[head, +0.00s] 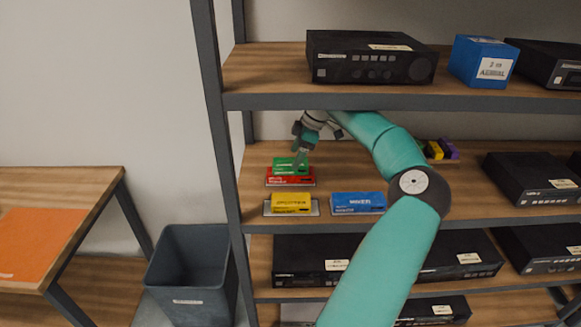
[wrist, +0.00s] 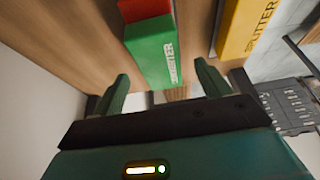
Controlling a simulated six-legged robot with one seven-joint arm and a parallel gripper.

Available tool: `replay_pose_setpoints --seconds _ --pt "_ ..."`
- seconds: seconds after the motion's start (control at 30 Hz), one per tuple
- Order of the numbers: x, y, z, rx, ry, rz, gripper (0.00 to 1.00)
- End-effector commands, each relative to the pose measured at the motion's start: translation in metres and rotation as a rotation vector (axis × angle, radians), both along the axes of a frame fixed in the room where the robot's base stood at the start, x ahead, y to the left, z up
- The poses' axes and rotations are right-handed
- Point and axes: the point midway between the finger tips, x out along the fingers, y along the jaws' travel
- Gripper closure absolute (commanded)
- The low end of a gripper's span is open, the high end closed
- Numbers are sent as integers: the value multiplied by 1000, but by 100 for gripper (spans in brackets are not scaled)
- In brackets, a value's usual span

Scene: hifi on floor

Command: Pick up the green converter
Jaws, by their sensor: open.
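The green converter (head: 289,164) is a small green box with white lettering. It sits on the middle shelf, behind or on top of a red box (head: 290,177); I cannot tell which. In the wrist view the converter (wrist: 151,52) lies just ahead of my gripper (wrist: 160,83), roughly between the lines of the two fingers. The fingers are apart and nothing is held. In the head view my gripper (head: 301,154) is right by the converter and partly covers it.
A yellow box (head: 291,203) and a blue box (head: 358,202) lie in front on the same shelf. The upper shelf (head: 270,80) hangs above my arm. A grey post (head: 215,120) stands to the left. A bin (head: 190,272) is on the floor.

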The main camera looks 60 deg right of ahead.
Motion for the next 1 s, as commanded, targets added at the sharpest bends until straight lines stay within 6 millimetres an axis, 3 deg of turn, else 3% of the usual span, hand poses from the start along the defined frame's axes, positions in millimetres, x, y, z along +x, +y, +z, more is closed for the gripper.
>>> replay_pose_setpoints --seconds 0.27,1.0 --pt "12 6 -34 2 0 2 24" --pt "13 6 -39 -1 1 1 24"
